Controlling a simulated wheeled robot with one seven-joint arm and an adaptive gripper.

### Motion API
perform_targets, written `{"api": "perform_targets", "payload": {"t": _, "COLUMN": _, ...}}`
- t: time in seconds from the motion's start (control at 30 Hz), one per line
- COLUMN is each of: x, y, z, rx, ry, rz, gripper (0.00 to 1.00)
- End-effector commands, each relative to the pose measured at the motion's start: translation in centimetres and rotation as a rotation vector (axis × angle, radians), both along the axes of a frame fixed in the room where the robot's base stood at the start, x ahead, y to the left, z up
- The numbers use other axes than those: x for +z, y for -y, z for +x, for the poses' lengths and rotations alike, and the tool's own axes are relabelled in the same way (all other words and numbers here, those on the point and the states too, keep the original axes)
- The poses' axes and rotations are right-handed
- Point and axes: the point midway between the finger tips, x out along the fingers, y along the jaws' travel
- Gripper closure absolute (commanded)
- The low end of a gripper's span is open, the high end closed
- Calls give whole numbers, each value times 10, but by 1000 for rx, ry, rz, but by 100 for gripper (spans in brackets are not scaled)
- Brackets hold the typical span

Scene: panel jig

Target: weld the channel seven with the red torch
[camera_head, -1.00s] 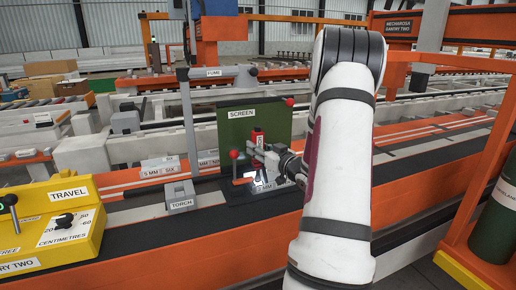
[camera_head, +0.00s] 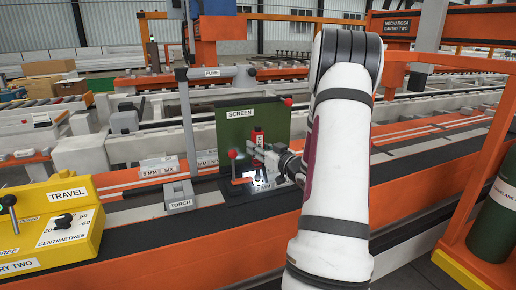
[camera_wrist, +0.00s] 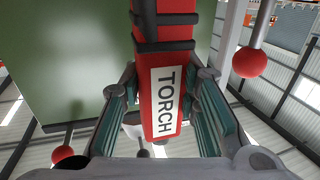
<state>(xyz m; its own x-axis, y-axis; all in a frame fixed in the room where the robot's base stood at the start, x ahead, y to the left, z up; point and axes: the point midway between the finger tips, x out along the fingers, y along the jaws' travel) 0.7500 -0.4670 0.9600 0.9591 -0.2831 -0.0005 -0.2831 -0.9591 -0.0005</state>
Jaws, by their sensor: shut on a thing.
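My gripper (camera_head: 262,151) is shut on the red torch (camera_head: 258,138), in front of the green screen. In the wrist view the torch (camera_wrist: 166,75) stands between the two fingers, its TORCH label facing the camera. Below the torch, a small bright white-blue glow (camera_head: 262,179) shows at the dark fixture (camera_head: 240,192) in front of the screen. A partly hidden MM label is beside it; I cannot read a channel number there. The torch tip and its gap to the work are too small to tell. The grey TORCH stand (camera_head: 180,200) to the left is empty.
The green screen (camera_head: 230,130) rises close behind the torch. Red-ball handles stand near my gripper, one at left (camera_head: 233,155) and one at upper right (camera_head: 288,102). A FUME arm (camera_head: 210,73) reaches above. A yellow TRAVEL box (camera_head: 70,215) is at the left.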

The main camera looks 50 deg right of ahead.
Motion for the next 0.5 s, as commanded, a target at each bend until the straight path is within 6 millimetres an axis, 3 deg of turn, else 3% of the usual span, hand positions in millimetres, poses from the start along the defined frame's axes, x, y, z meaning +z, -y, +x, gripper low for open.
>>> {"api": "perform_targets", "payload": {"t": 0.5, "x": 0, "y": 6, "z": -4, "rx": 0, "ry": 2, "rz": -1, "gripper": 98}}
